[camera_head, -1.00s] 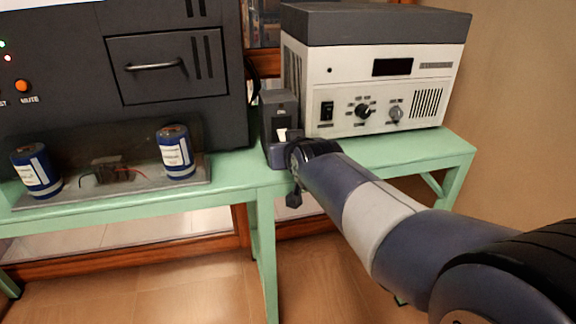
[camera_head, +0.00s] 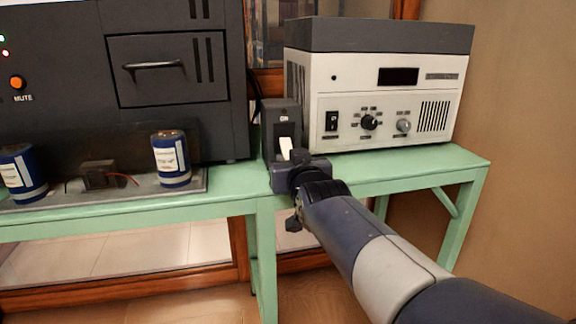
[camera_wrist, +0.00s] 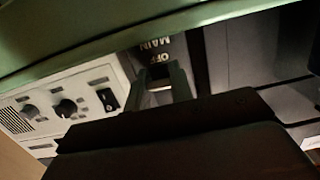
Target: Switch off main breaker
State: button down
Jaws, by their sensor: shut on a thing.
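The main breaker is a dark upright box (camera_head: 281,113) on the green bench, between the large dark cabinet and the white instrument. My gripper (camera_head: 294,165) is against the breaker's lower front. In the wrist view the breaker's face (camera_wrist: 157,48) reads "MAIN" and "OFF", upside down. The two fingers (camera_wrist: 162,86) reach to just by that label and are shut on the pale lever between them. The lever's exact tilt is hard to tell.
The white instrument (camera_head: 370,95) with knobs and a rocker switch stands close on the right. The dark cabinet (camera_head: 165,105) stands on the left. Blue cylinders (camera_head: 171,159) sit on a grey tray on the green bench (camera_head: 233,187). The bench's right end is clear.

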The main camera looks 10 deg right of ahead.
jog(key=c, duration=1.2)
grip_release()
jog(key=shift+c, duration=0.2)
jog(key=shift+s, duration=0.1)
